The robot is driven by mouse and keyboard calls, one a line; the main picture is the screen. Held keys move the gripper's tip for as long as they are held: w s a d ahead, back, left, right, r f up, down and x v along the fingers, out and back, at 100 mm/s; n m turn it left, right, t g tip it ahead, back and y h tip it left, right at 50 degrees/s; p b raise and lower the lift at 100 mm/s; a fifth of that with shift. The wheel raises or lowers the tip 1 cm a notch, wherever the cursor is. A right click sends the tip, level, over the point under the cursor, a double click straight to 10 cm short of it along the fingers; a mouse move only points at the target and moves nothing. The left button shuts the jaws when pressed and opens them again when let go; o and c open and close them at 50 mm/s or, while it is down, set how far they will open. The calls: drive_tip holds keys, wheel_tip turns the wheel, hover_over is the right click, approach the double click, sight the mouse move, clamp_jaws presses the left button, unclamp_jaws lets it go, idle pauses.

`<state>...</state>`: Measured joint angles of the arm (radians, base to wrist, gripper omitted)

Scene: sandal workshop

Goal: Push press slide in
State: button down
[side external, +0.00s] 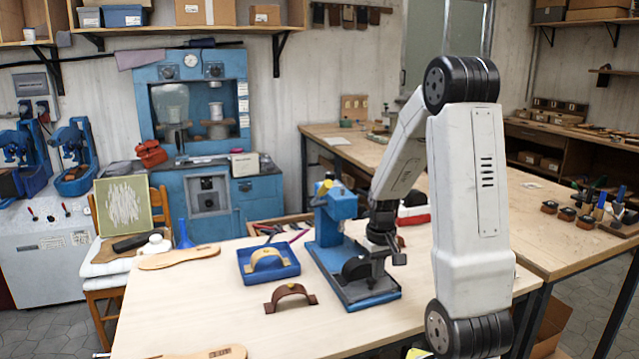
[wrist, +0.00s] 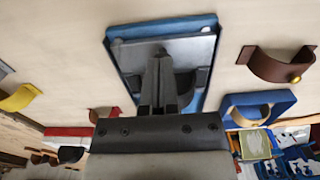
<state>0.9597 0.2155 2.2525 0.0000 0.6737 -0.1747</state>
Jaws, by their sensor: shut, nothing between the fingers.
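The small blue press (side external: 338,217) stands on the light wooden table. Its low bed (side external: 375,299) runs toward the front, with a grey slide plate on top; a dark rounded block (side external: 356,268) sits on it. In the wrist view the grey plate (wrist: 190,48) lies within the blue frame (wrist: 160,27). My gripper (side external: 376,280) points down over the front part of the bed, beside the dark block. In the wrist view its fingers (wrist: 158,100) are together and empty, in front of the plate. I cannot tell whether they touch the slide. My gripper partly hides the plate and block.
Wooden soles (side external: 180,257) lie at the left. A red-and-white item (side external: 414,214) is behind my arm.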

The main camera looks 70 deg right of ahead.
sight(354, 259)
drive_tip(key=shift+f, duration=0.25)
drive_tip(key=shift+f, duration=2.15)
drive_tip(key=shift+w+d, duration=4.5)
drive_tip(key=shift+d, duration=0.05)
drive_tip(key=shift+s+a+r, duration=0.15)
drive_tip(key=shift+r, duration=1.6)
drive_tip(key=shift+s+a+r, duration=0.1)
drive_tip(key=shift+r, duration=1.65)
